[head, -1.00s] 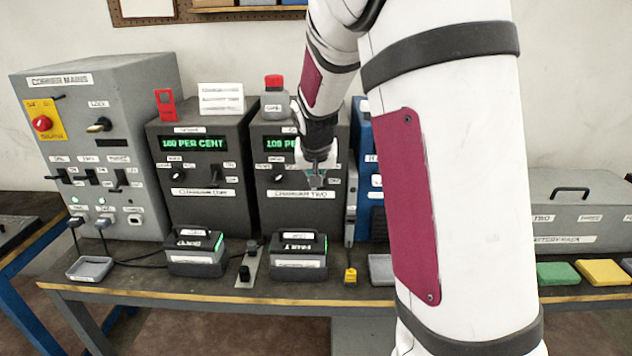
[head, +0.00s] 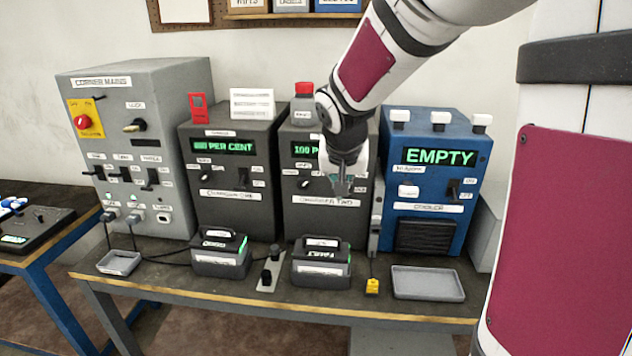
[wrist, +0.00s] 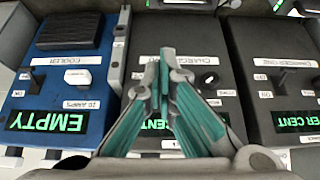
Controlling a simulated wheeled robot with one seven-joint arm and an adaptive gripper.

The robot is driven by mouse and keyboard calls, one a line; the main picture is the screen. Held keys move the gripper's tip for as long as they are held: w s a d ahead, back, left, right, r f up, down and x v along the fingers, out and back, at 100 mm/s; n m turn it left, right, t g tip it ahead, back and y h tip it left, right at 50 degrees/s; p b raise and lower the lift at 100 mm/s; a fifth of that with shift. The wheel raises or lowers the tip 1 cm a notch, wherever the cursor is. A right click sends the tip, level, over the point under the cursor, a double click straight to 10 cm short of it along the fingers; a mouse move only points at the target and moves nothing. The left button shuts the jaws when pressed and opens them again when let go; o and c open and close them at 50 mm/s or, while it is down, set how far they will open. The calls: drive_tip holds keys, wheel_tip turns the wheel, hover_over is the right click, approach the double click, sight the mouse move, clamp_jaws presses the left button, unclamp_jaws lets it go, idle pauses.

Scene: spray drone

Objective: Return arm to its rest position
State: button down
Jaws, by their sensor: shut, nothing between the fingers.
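My arm (head: 385,60) reaches in from the upper right in the head view. My gripper (head: 343,188) hangs in front of the right dark charger (head: 325,222), whose display is partly covered by my wrist. In the wrist view my gripper (wrist: 166,55) has its teal-padded fingers together at the tips, with nothing between them. The charger's front also shows upside down in the wrist view (wrist: 195,35). I cannot tell whether the fingertips touch the charger's face.
A left charger (head: 228,210), a grey mains cabinet (head: 170,195) and a blue cooler reading EMPTY (head: 430,185) stand alongside. Two battery packs (head: 220,265) (head: 321,270), a grey tray (head: 428,283) and a yellow tag (head: 372,286) lie on the bench in front.

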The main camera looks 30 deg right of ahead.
drive_tip(key=s+a+r+n+y, duration=0.1)
drive_tip(key=s+a, duration=0.3)
drive_tip(key=s, duration=0.4)
drive_tip(key=s+a+r+n+y, duration=0.1)
drive_tip(key=s+a+r+n, duration=0.1)
drive_tip(key=s+a, duration=0.3)
drive_tip(key=s+a+r+n+y, duration=0.1)
drive_tip(key=s+a+n, duration=0.2)
drive_tip(key=s, duration=0.8)
drive_tip(key=shift+s+a+r+n, duration=0.3)
drive_tip(key=shift+s+a+n, duration=0.1)
drive_tip(key=shift+a, duration=0.6)
